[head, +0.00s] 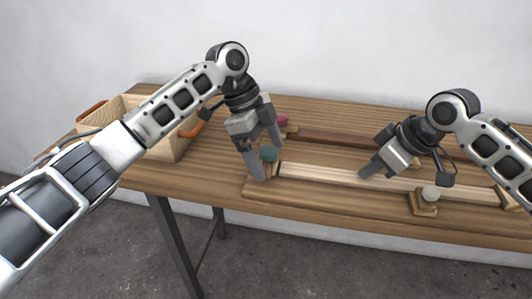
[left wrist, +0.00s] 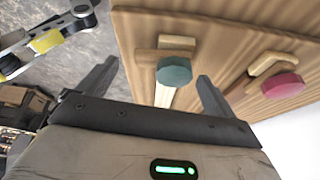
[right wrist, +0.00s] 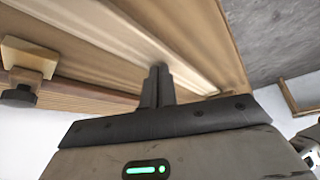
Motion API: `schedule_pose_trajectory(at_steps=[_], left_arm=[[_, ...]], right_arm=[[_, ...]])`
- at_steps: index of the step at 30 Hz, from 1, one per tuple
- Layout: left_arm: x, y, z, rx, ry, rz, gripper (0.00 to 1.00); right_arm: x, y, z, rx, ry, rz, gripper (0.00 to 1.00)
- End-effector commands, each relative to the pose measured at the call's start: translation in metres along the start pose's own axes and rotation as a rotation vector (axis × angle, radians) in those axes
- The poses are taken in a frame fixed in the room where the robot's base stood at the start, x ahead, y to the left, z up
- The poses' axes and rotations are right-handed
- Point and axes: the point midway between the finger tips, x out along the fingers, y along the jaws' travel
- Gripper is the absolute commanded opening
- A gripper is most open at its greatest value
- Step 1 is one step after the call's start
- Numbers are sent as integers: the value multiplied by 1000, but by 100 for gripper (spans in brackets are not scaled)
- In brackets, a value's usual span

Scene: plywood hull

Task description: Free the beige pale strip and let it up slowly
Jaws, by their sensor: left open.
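The beige pale strip (head: 325,175) runs lengthwise along the front of the wooden board, and it shows as a long light bar in the right wrist view (right wrist: 150,45). A green knob (head: 268,153) on a wooden clamp sits at its left end; the knob also shows in the left wrist view (left wrist: 174,71). My left gripper (head: 268,163) is open, with its fingers on either side of the green knob, not closed on it. My right gripper (head: 364,172) is shut with nothing between its fingers, its tips at the pale strip; whether they press on it I cannot tell.
A red knob (head: 281,120) on a clamp stands behind, at a dark brown strip (head: 340,137). A wooden box (head: 172,148) with orange handles is at the left.

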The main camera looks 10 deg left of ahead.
Motion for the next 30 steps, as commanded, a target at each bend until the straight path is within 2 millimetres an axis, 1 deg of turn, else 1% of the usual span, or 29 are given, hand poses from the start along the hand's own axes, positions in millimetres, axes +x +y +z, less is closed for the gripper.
schedule_pose_trajectory(at_steps=[1, 21, 30], left_arm=[[-4, 0, -2, 2, 1, -2, 92], [-52, 0, -22, 0, 1, -2, 92], [-55, 0, -23, -1, 1, 0, 92]], right_arm=[[4, -2, 4, 1, -14, -9, 0], [4, -3, 4, 1, -13, -10, 0], [4, -3, 4, 1, -13, -10, 0]])
